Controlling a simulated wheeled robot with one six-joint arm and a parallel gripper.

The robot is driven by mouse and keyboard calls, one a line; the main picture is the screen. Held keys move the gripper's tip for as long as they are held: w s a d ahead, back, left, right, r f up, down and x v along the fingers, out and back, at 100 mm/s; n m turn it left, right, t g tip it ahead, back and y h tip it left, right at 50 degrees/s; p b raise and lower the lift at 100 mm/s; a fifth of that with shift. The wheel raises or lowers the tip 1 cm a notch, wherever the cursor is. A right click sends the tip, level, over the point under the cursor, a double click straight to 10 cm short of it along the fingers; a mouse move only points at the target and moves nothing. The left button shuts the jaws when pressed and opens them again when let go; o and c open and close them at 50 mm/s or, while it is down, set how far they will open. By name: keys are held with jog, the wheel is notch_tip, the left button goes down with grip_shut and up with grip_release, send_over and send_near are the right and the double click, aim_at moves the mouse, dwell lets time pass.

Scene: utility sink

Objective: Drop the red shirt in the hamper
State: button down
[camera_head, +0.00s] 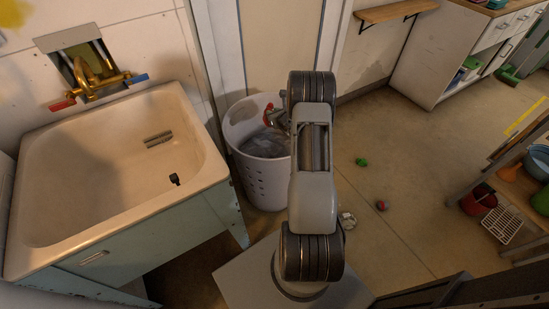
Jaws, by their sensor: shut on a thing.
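The white hamper (257,170) stands on the floor to the right of the sink, with holes in its side and grey cloth (263,143) inside. My gripper (270,118) is at the hamper's opening, partly hidden behind my arm. My arm hides the hamper's right side. I cannot tell whether the red shirt touches the hamper or the cloth.
The utility sink (120,215) with brass taps (97,75) fills the left. A wall and door frame stand close behind the hamper. Small green (362,162) and red (382,205) things lie on the floor to the right. A shelf with a red bucket (479,200) stands at the far right.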

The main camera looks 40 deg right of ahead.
jog(key=shift+f, duration=0.45)
jog(key=c, duration=0.8)
grip_release()
jog(key=shift+c, duration=0.2)
jog(key=v, duration=1.3)
jog(key=shift+s+p, duration=0.4)
jog(key=shift+r, duration=0.15)
